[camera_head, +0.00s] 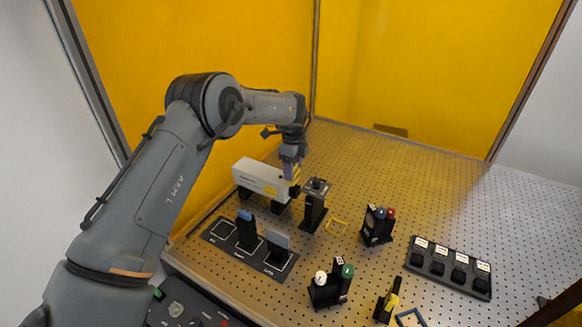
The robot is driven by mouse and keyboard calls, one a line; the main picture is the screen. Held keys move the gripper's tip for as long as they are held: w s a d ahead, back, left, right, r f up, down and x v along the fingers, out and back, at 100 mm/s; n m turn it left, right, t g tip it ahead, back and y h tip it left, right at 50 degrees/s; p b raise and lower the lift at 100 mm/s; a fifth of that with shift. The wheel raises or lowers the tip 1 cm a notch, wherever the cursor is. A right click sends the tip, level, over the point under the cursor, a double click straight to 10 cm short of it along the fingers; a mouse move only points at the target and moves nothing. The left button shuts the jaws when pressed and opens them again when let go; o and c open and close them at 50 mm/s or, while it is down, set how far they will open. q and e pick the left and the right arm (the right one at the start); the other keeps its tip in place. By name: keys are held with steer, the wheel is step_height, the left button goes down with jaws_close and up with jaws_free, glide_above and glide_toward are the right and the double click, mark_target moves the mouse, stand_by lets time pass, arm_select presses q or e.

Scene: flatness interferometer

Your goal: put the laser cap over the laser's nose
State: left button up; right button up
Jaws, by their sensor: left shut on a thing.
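The laser (262,180) is a long white box with a yellow label, on black supports at the back left of the perforated table. Its nose end points right, toward a black post mount. My left gripper (293,176) points down just above and at the nose end. It is shut on a small yellow-and-dark piece, which looks like the laser cap (296,174). The fingers and the piece overlap the nose in this view, so I cannot tell whether the cap is around the nose or only beside it. My right gripper is out of view.
A black post mount (314,203) stands close right of the nose. A dark tray (245,247) with upright plates lies in front of the laser. Black holders with coloured knobs (378,225) and a black block row (450,268) stand further right. The table's back right is clear.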

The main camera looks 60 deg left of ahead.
mark_target(296, 188)
arm_select(q)
steer(key=shift+w+d, duration=0.2)
steer(key=shift+w+d+f, duration=0.1)
steer(key=shift+w+d, duration=0.1)
steer(key=shift+d+f+b, duration=0.1)
steer(key=shift+f+b, duration=0.1)
steer(key=shift+b, duration=0.15)
steer(key=shift+f+m, duration=0.15)
steer(key=shift+m, duration=0.15)
steer(key=shift+f+b, duration=0.2)
steer(key=shift+b, duration=0.15)
steer(key=shift+f+b, duration=1)
steer(key=shift+f, duration=0.5)
steer(key=shift+f+b, duration=0.5)
steer(key=shift+f, duration=0.4)
